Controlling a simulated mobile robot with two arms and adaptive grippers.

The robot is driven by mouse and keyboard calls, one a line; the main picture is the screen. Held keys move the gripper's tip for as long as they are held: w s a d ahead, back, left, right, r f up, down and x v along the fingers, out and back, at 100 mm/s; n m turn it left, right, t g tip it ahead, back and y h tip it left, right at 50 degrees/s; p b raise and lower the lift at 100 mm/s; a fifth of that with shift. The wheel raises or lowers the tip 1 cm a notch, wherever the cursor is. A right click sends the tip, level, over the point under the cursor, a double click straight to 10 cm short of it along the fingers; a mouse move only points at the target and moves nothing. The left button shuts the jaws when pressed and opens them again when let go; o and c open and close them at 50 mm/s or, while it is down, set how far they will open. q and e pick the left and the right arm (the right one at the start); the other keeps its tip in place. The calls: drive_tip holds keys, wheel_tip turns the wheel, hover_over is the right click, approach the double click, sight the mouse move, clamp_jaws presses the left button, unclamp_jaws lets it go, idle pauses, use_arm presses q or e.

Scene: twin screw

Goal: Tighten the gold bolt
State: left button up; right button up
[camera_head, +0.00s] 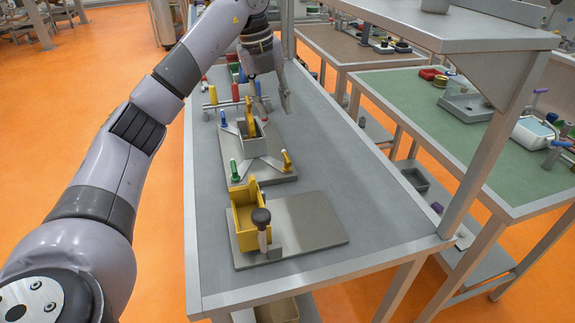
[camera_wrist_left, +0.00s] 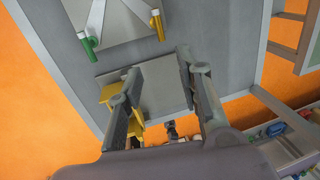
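The gold bolt (camera_head: 286,160) stands at the right front corner of a grey metal fixture (camera_head: 229,152) on the bench. It also shows in the left wrist view (camera_wrist_left: 157,24), near the top. A green bolt (camera_head: 235,170) stands at the left front corner, and a blue one (camera_head: 223,118) at the back left. My left gripper (camera_head: 276,108) hangs above the bench, behind and above the gold bolt, apart from it. Its fingers are spread with nothing between them, as the left wrist view (camera_wrist_left: 160,66) also shows. My right gripper is not seen.
A yellow bin (camera_head: 246,215) and a black-knobbed tool (camera_head: 262,222) stand on a metal plate (camera_head: 312,222) in front of the fixture. A rack of coloured handles (camera_head: 212,96) is behind it. The bench (camera_head: 345,170) is clear on the right.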

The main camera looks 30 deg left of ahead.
sight(287, 159)
use_arm(q)
drive_tip(key=w+f, duration=0.1)
drive_tip(key=f, duration=0.4)
drive_tip(key=d+f+p, duration=0.1)
drive_tip(key=f, duration=0.5)
drive_tip(key=w+d+f, duration=0.1)
drive_tip(key=f, duration=0.4)
drive_tip(key=shift+w+f, duration=0.45)
drive_tip(key=shift+f, duration=0.3)
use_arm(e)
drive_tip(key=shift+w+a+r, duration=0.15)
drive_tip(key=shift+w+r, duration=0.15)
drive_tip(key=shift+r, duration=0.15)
use_arm(q)
drive_tip(key=shift+c, duration=0.5)
drive_tip(key=c, duration=0.7)
